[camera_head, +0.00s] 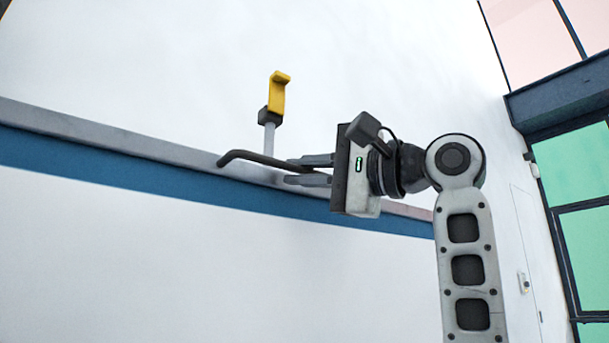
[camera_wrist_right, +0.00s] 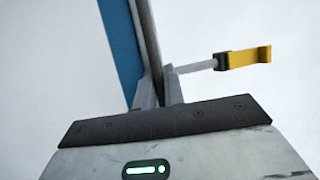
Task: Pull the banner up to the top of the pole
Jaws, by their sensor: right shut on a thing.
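My right gripper (camera_head: 290,170) comes in from the right in the head view, its fingers pointing left. It is shut on a dark bent bar (camera_head: 243,155), whose free end reaches left and curves down. A yellow hook-shaped piece (camera_head: 278,94) sits on a dark block atop a short grey rod (camera_head: 269,139), upright just above the bar. In the wrist view the yellow piece (camera_wrist_right: 249,57) lies to the right of the fingers (camera_wrist_right: 157,92). I cannot make out a banner or a pole for certain. My left gripper is out of view.
A grey ledge (camera_head: 110,135) with a blue stripe (camera_head: 90,160) runs across the white wall behind the gripper. At the right is a dark-framed window with green panes (camera_head: 575,160), and a pale door (camera_head: 530,250). The space left of the bar looks clear.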

